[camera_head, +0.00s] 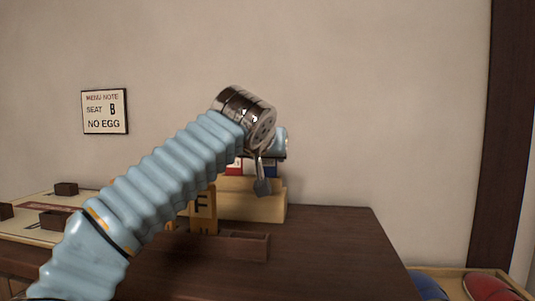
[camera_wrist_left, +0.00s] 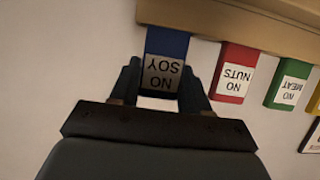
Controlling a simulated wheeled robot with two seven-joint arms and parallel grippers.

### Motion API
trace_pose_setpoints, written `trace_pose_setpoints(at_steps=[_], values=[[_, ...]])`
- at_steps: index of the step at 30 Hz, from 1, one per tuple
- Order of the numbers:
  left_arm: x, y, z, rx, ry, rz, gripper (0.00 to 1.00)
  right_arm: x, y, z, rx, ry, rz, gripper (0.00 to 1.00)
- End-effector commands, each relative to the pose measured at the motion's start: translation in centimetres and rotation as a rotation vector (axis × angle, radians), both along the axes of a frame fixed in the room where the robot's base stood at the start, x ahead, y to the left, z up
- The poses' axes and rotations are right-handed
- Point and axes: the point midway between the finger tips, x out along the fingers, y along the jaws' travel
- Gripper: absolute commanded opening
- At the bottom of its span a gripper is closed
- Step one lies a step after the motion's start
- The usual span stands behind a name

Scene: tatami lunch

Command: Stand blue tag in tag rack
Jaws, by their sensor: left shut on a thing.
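The blue tag (camera_wrist_left: 168,44), with a white label reading "NO SOY" upside down in this picture, is between the fingers of my left gripper (camera_wrist_left: 163,72) in the left wrist view. The gripper is shut on it. The tag's far end meets the edge of a pale wooden ledge (camera_wrist_left: 235,22), which looks like the tag rack. I cannot tell whether the tag is seated in it. In the head view my left arm hides much of the stepped wooden rack (camera_head: 262,207), and the gripper's fingers are mostly hidden. My right gripper is not in view.
A dark trough (camera_head: 250,246) lies in front. The table's right part (camera_head: 340,240) is clear. A wall sign (camera_head: 104,111) reads "SEAT B NO EGG".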

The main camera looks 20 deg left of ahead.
Motion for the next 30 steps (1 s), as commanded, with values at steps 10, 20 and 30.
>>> trace_pose_setpoints(at_steps=[10, 20, 30], values=[[0.00, 0.01, 0.03, 0.000, 0.000, 0.000, 0.76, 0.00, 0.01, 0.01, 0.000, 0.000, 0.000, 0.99], [0.01, 0.01, 0.03, 0.000, 0.000, 0.000, 0.97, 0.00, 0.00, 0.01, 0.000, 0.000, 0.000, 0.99], [0.01, 0.01, 0.03, 0.000, 0.000, 0.000, 1.00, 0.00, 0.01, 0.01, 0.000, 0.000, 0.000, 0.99]])
